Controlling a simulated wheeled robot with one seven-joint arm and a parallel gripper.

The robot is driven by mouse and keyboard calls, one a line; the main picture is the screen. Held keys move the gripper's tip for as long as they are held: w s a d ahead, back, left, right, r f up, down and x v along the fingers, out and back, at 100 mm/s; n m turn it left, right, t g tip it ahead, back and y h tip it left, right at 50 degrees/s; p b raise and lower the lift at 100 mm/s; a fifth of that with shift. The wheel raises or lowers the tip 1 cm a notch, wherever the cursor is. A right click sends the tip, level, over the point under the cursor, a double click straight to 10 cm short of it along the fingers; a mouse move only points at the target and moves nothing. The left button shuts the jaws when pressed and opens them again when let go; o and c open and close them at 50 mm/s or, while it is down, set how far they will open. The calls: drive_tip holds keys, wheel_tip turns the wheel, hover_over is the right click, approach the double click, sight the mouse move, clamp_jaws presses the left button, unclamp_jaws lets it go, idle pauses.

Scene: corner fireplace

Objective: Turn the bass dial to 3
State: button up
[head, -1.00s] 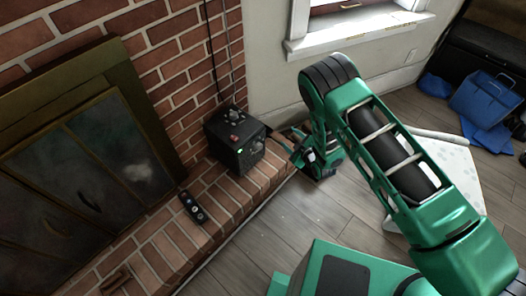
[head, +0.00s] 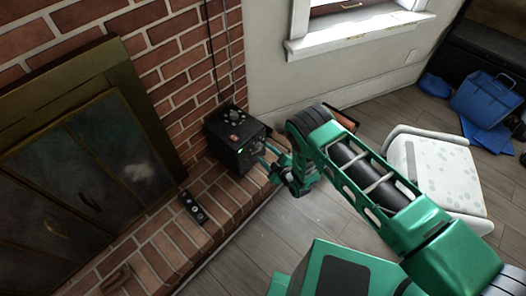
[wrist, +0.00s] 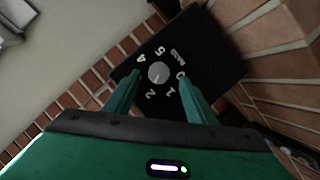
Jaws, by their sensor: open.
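The bass dial is a small round grey knob (wrist: 158,72) on a black face in the wrist view. White numbers and a "BASS" label ring it; 0, 1, 2, 4 and 5 show, while the spot for 3 is behind my left finger. The knob's pointer is too small to read surely. The dial is on a black box (head: 232,130) on the brick hearth. My gripper (wrist: 157,76) is open, with one finger on each side of the knob; I cannot tell whether they touch it. In the head view my gripper (head: 268,166) is at the box's front.
A dark remote (head: 193,207) lies on the brick hearth (head: 165,240), left of my gripper. The fireplace doors (head: 75,190) stand at the left. A white patterned seat (head: 440,172) and a blue bin (head: 487,100) are at the right. Wooden floor lies between.

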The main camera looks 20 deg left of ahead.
sight(261, 148)
drive_tip(key=shift+x, duration=1.6)
drive_tip(key=c, duration=1)
drive_tip(key=shift+c, duration=0.2)
drive_tip(key=m+g, duration=0.1)
drive_tip(key=m, duration=0.1)
drive_tip(key=m+g, duration=0.1)
drive_tip(key=m, duration=0.1)
drive_tip(key=shift+w+d+r+g, duration=0.15)
drive_tip(key=shift+w+d+g, duration=0.05)
drive_tip(key=shift+w+g, duration=0.1)
drive_tip(key=m+g+y, duration=0.1)
drive_tip(key=m+g, duration=0.1)
drive_tip(key=m, duration=0.1)
drive_tip(key=shift+w, duration=0.2)
drive_tip(key=shift+d, duration=0.1)
